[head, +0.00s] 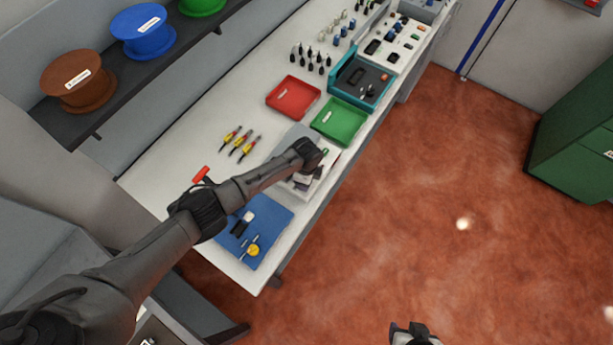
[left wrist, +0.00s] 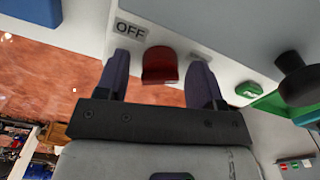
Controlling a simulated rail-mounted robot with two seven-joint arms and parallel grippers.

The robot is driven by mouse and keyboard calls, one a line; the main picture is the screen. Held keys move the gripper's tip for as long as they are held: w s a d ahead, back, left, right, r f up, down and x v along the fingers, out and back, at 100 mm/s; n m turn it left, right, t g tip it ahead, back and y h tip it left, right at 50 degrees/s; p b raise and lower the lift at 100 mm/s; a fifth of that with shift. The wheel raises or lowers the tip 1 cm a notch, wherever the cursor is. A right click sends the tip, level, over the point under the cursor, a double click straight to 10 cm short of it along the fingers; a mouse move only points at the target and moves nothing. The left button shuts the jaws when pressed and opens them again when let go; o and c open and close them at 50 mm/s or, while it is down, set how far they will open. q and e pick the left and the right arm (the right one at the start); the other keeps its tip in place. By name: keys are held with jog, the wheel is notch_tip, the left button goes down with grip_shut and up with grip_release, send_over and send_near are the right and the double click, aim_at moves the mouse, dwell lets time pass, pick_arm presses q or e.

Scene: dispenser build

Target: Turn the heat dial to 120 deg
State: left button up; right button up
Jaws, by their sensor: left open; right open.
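In the left wrist view a pale machine panel fills the upper part, with an OFF label (left wrist: 130,30) and a red knob or switch (left wrist: 159,66). My left gripper (left wrist: 165,85) is open; its two dark fingers stand on either side of the red part, and contact cannot be told. A round black knob (left wrist: 303,79) sticks out farther right, outside the fingers. Which part is the heat dial cannot be told; no degree marks are readable. In the head view my left forearm and wrist mostly cover the machine (head: 294,137). My right gripper (head: 412,333) is open and empty over the floor.
The white bench (head: 205,120) holds a red tray (head: 293,96), a green tray (head: 339,120), a blue mat (head: 264,218) with small parts, and yellow-red tools (head: 240,143). Spools stand on a shelf at upper left.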

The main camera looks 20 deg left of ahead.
pick_arm(q)
jog(key=shift+r, duration=0.1)
notch_tip(320, 180, up, 14)
dwell(0.5)
jog(key=shift+f, duration=0.2)
dwell(0.3)
